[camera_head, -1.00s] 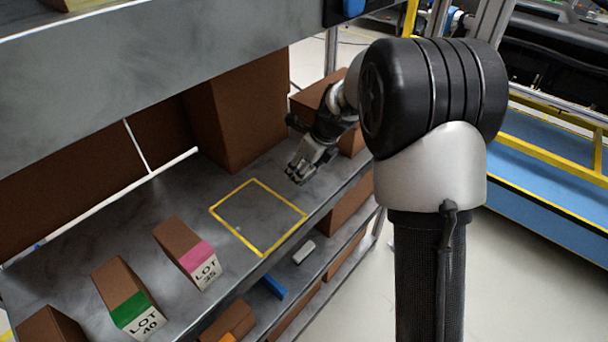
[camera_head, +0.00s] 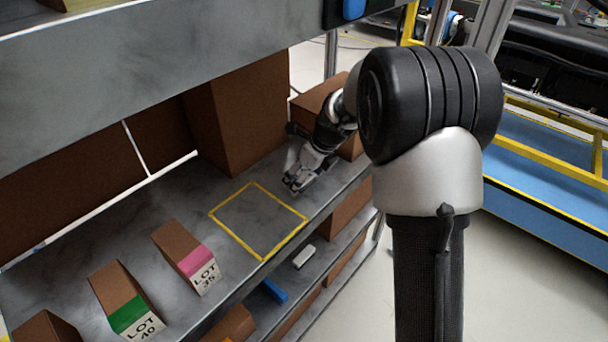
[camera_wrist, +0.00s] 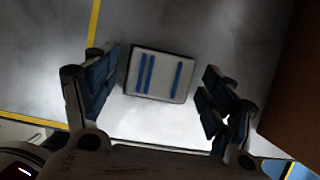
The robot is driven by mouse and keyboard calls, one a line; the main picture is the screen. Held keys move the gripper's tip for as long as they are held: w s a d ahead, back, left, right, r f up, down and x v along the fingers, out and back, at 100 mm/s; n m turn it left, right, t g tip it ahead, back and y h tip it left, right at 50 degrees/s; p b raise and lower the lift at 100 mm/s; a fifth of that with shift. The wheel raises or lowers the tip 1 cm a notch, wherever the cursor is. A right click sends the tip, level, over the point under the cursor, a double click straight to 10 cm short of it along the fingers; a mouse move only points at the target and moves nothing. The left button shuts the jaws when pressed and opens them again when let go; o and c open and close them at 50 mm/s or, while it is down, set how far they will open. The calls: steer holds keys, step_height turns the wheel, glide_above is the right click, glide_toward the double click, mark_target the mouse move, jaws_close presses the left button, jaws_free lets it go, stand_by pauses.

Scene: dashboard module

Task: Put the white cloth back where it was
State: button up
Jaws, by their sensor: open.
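The white cloth (camera_wrist: 159,75), a small folded block with blue stripes, lies on the grey shelf in the wrist view. It lies outside the yellow outlined square, whose line (camera_wrist: 93,22) shows to its left. My gripper (camera_wrist: 160,98) is open, with one finger to the left and one to the right of the cloth, apart from it. In the head view my gripper (camera_head: 293,187) is low over the shelf, just right of the empty yellow square (camera_head: 234,236). The cloth cannot be made out there, around the fingers.
A large brown box (camera_head: 240,115) stands behind the square, and another (camera_head: 322,100) behind my wrist. Boxes labelled LOT 35 (camera_head: 188,255) and LOT 40 (camera_head: 125,300) stand to the left. A lower shelf holds a white item (camera_head: 304,257) and a blue item (camera_head: 274,290).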

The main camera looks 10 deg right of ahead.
steer(key=p+v, duration=0.4)
steer(key=v, duration=0.8)
steer(key=s+a+r+n, duration=0.2)
steer(key=s+r+n, duration=0.5)
steer(key=s+n, duration=0.1)
steer(key=s+a+n+h, duration=0.1)
steer(key=s+n+h, duration=0.1)
steer(key=s+n, duration=1.8)
steer(key=s+r, duration=0.1)
steer(key=s, duration=0.3)
steer(key=shift+n+t+h, duration=0.4)
steer(key=shift+c, duration=0.5)
